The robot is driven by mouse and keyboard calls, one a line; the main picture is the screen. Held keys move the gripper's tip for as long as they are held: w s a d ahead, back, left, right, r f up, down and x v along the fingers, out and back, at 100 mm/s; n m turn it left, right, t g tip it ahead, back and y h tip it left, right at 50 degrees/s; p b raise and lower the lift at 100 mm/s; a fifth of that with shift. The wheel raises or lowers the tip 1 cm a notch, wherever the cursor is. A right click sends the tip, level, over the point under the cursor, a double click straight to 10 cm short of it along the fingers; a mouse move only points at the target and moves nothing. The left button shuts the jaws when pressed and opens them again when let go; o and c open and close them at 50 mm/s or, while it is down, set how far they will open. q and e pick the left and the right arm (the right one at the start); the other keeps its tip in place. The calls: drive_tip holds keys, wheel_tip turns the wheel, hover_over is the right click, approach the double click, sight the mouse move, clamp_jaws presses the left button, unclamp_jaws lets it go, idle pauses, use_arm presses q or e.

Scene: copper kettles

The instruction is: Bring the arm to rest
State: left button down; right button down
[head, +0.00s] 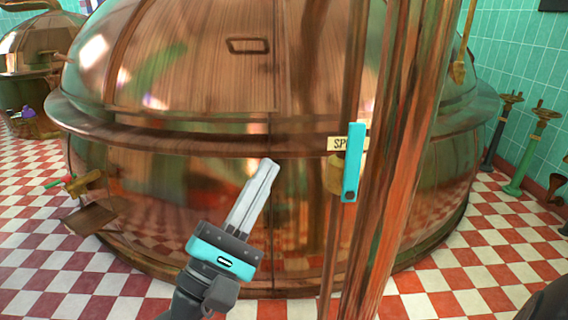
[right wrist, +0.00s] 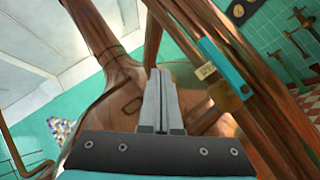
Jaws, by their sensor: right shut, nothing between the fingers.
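My right gripper (head: 266,168) is in the lower middle of the head view, in front of a large copper kettle (head: 210,70). Its two grey fingers are together with nothing between them. They also show in the middle of the right wrist view (right wrist: 160,75), pointing toward the copper. A copper pipe (head: 392,150) stands to the right of the gripper, apart from it. On the pipe is a teal lever (head: 353,162) beside a small label (head: 342,143) that starts with "SP". My left gripper is not in either view.
Another copper kettle (head: 32,45) stands at the far left. Valve stands, one of them green (head: 528,155), are by the teal tiled wall at the right. A small tap with a tray (head: 90,218) is at the big kettle's lower left. The checkered floor (head: 50,280) is clear at the lower left.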

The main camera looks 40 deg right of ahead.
drive_tip(key=shift+s+a, duration=0.1)
drive_tip(key=shift+a, duration=0.2)
idle(0.4)
